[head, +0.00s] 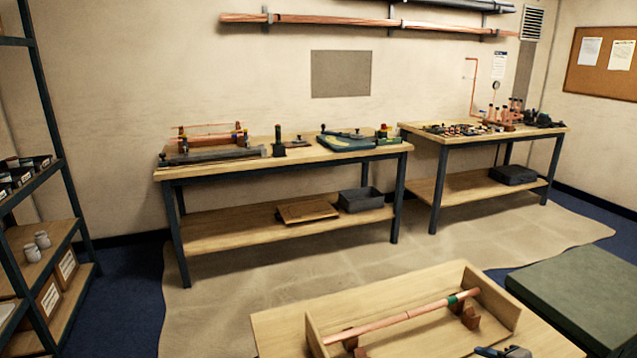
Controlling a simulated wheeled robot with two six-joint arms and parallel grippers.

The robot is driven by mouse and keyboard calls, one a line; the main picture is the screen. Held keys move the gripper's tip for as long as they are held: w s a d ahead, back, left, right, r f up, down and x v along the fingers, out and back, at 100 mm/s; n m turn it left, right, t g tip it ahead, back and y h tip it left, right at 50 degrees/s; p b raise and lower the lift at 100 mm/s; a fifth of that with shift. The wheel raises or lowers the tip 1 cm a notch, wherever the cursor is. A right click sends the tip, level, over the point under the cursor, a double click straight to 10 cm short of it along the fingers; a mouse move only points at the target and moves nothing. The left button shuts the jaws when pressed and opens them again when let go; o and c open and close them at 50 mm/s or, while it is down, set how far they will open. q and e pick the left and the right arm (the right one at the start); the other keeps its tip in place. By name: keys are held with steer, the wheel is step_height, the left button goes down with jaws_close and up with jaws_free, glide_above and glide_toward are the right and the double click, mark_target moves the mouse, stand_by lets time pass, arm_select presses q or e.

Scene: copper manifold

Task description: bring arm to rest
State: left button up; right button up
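Neither of my grippers nor my arms can be made out in the head view. A copper pipe (400,318) with a green band near its far end lies in a shallow wooden tray (312,338) in the foreground. The pipe rests across brown blocks (470,318). A grey-blue object (505,352) is cut off by the bottom edge, so I cannot tell what it is.
Two workbenches, left (285,162) and right (480,139), stand along the back wall with tools and copper parts. A dark shelf rack (58,160) stands at left. A green-topped surface (585,290) is at lower right. Beige floor sheeting (300,270) is clear between.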

steer(key=a+r+t+y, duration=0.2)
steer(key=a+r+y, duration=0.1)
steer(key=a, duration=0.3)
steer(key=s+r+m+t+h, duration=0.55)
steer(key=r+m+t, duration=0.3)
steer(key=m, duration=0.25)
steer(key=s+d+f+m+g+h, duration=0.6)
steer(key=s+f+m+g+h, duration=0.3)
steer(key=m, duration=0.2)
steer(key=s+a+f+n+g+y, duration=0.1)
steer(key=s+a+f+g+y, duration=0.25)
steer(key=s+a+f, duration=0.35)
steer(key=s+a+f+g+y, duration=0.3)
steer(key=s+a+g, duration=0.15)
steer(key=s, duration=0.35)
steer(key=d+f+g, duration=0.1)
steer(key=d+f, duration=0.1)
steer(key=f, duration=1.4)
steer(key=d+f+g, duration=0.1)
steer(key=d+f, duration=0.1)
steer(key=f, duration=1.4)
steer(key=s+f+g, duration=0.1)
steer(key=s+f, duration=1.6)
steer(key=s, duration=0.1)
steer(key=shift+s+d+f, duration=0.15)
steer(key=shift+s+d, duration=0.15)
steer(key=shift+s, duration=0.1)
